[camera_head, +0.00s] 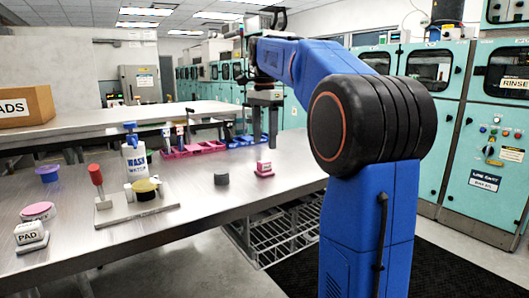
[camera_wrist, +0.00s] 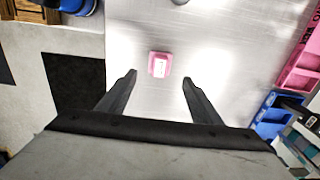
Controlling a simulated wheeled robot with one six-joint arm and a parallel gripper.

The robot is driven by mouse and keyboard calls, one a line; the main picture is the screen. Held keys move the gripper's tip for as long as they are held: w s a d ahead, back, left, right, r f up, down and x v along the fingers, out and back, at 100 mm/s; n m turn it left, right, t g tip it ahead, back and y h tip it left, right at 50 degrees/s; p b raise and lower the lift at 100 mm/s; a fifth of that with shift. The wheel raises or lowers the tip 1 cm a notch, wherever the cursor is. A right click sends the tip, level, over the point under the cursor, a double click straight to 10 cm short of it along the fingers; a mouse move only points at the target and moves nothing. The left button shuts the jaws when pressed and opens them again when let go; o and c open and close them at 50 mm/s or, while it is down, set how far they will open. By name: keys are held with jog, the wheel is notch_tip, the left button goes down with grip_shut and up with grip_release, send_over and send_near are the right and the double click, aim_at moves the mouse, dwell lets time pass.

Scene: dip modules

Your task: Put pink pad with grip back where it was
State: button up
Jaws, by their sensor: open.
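The small pink pad with a grip (camera_head: 264,168) sits on the metal table near its right edge. In the wrist view the pink pad (camera_wrist: 159,65) lies just beyond the fingertips, centred between them. My gripper (camera_head: 265,143) hangs pointing down above the pad, its two fingers apart. In the wrist view my gripper (camera_wrist: 159,79) is open with nothing between its fingers. A pink tray (camera_head: 195,149) and a blue tray (camera_head: 246,139) stand at the table's back edge.
A dark grey cylinder (camera_head: 221,177) stands left of the pink pad. Farther left are a wash bottle (camera_head: 135,160), a stand with a red-handled tool (camera_head: 97,180), a round pink-topped item (camera_head: 38,211) and a white PAD block (camera_head: 30,235). Table right of the cylinder is mostly clear.

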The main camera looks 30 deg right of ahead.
jog(key=shift+r, duration=1.55)
